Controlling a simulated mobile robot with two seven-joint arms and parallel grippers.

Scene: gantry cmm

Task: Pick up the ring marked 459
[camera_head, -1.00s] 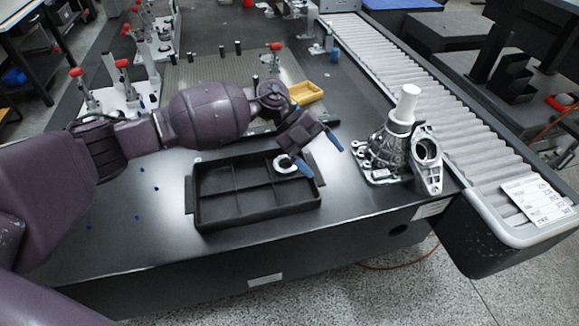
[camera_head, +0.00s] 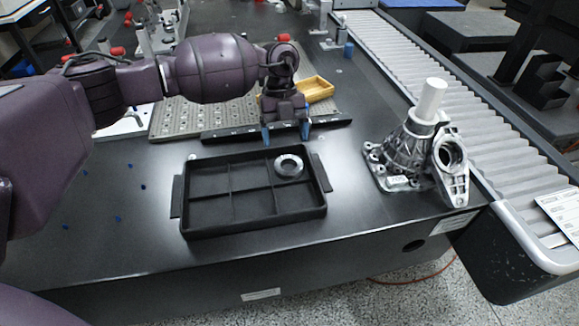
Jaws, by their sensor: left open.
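A silver metal ring (camera_head: 289,166) lies in the back right compartment of the black divided tray (camera_head: 254,232). No marking can be read on it at this size. My left gripper (camera_head: 286,137) is above and just behind the tray's back edge, pointing down, with its two blue-tipped fingers spread apart and nothing between them. It is apart from the ring. The other compartments look empty. My right gripper does not show.
A metal casting with a white cylinder (camera_head: 410,150) stands right of the tray. A yellow bin (camera_head: 318,90) and a perforated plate (camera_head: 190,117) lie behind. A roller conveyor (camera_head: 440,85) runs along the right. The table left of the tray is mostly clear.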

